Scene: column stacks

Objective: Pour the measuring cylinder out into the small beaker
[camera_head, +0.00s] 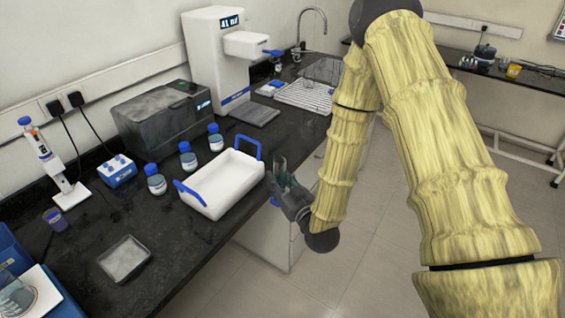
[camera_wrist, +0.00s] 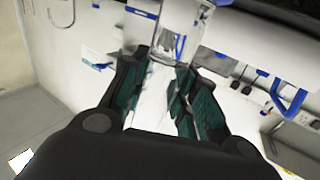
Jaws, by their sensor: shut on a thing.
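My gripper (camera_head: 285,184) is in the head view just right of the white tray, beyond the bench's front edge. In the wrist view my gripper (camera_wrist: 160,82) has its teal-padded fingers closed around a clear glass vessel, which I take as the measuring cylinder (camera_wrist: 180,32). The vessel's contents and tilt are hard to tell. A glass beaker (camera_head: 15,297) with grey-blue contents is at the lower left, cut by the frame edge.
A white tray with blue handles (camera_head: 223,183) lies on the dark bench beside my gripper. Several blue-capped bottles (camera_head: 188,156) stand behind it, near a dark grey box (camera_head: 160,120). A shallow square dish (camera_head: 124,259) is at the front. Bare bench lies around the dish.

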